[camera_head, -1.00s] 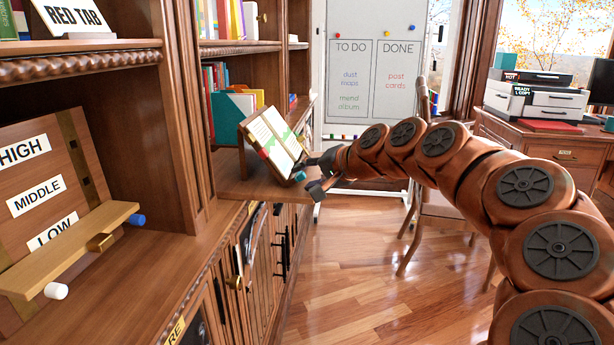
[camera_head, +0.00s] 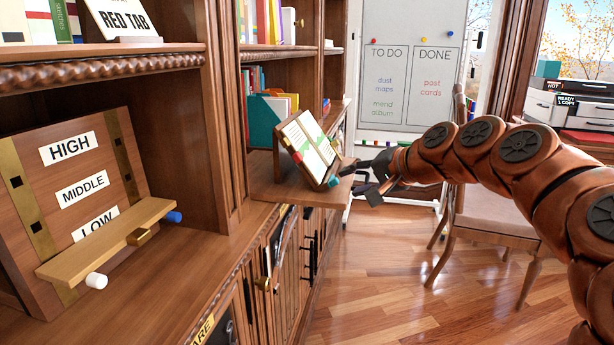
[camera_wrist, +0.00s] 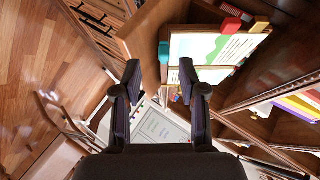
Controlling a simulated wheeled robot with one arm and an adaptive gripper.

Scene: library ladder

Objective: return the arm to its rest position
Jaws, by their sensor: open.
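My arm (camera_head: 520,150) reaches in from the right of the head view, bent in an arc toward the shelves. My gripper (camera_head: 366,178) is open and empty at its end, beside the right edge of a pull-out wooden shelf. An open book (camera_head: 308,146) with coloured tabs leans on a stand on that shelf, just left of the gripper. In the wrist view the two fingers of my gripper (camera_wrist: 160,80) stand apart, with the book (camera_wrist: 210,48) beyond them. I cannot tell from the views how wide the gap to the book is.
The pull-out shelf (camera_head: 270,188) juts from the bookcase. A sloped board with HIGH, MIDDLE and LOW labels (camera_head: 86,182) and a wooden ledge (camera_head: 108,240) stands at left. A chair (camera_head: 490,215) and a whiteboard (camera_head: 405,80) are behind. The floor (camera_head: 385,290) in front is clear.

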